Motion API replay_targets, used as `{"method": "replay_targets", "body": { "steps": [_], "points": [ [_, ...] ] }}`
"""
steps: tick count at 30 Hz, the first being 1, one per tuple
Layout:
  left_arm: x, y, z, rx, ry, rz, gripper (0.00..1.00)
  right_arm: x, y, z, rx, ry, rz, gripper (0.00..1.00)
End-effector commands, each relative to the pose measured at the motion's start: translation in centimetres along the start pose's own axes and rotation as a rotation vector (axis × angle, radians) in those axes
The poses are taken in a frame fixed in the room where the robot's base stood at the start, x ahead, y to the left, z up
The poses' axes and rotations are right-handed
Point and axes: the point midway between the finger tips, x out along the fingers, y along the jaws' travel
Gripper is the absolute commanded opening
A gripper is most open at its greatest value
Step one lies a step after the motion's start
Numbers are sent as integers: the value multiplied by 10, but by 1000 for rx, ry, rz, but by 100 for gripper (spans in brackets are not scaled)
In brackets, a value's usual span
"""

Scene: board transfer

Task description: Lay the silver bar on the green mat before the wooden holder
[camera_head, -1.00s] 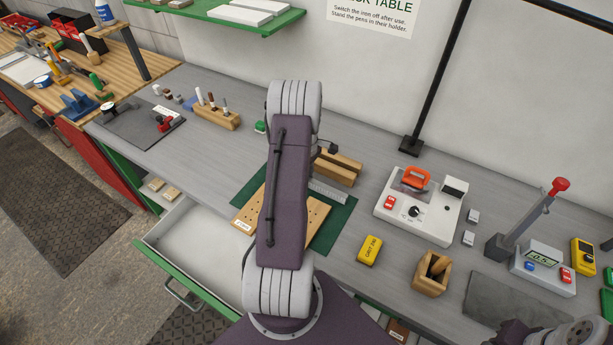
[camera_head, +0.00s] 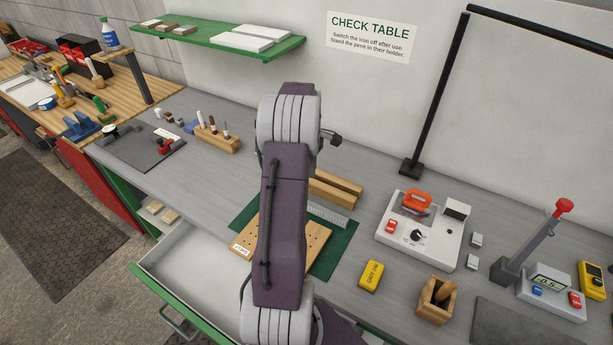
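The silver bar (camera_head: 328,215) shows as a narrow grey strip just in front of the wooden holder (camera_head: 338,188), along the back of the green mat (camera_head: 343,250). Its left part is hidden behind my arm, so I cannot tell whether anything touches it there. A wooden board with holes (camera_head: 316,240) lies on the mat in front of the bar. One of my arms, seemingly the left, rises across the middle and covers part of the mat, board and holder. Its gripper fingers are hidden. My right gripper is out of the picture.
A yellow block (camera_head: 371,276), a wooden pen cup (camera_head: 437,298) and a white device with an orange handle (camera_head: 419,230) stand right of the mat. An open drawer (camera_head: 190,270) juts out at the front left. Bare grey tabletop lies left of the mat.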

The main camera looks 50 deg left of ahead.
Motion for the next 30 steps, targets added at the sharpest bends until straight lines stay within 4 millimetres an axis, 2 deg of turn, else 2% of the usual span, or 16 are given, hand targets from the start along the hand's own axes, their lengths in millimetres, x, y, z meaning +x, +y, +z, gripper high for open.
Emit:
{"method": "replay_targets", "body": {
  "steps": [3, 11, 14, 16, 18, 20, 21, 25, 27, 30],
  "points": [
    [-9, 0, 0, 0, 0, 0, 41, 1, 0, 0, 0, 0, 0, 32],
    [-10, 0, 4, 18, 0, 0, 41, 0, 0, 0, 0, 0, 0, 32],
    [-10, -3, 40, 195, 1, 9, 41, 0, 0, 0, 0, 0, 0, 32],
    [-8, -14, 88, 449, 4, 23, 41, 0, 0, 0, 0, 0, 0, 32],
    [-4, -36, 139, 751, 11, 42, 41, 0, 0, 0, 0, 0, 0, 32],
    [0, -61, 176, 1005, 19, 60, 41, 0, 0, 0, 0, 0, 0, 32],
    [3, -79, 196, 1163, 24, 69, 41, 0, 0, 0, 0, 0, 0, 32],
    [13, -134, 235, 1575, 43, 96, 41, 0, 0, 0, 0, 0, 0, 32],
    [18, -154, 244, 1714, 50, 104, 41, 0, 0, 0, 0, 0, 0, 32],
    [21, -168, 249, 1814, 56, 111, 41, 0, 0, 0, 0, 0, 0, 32]
  ]
}}
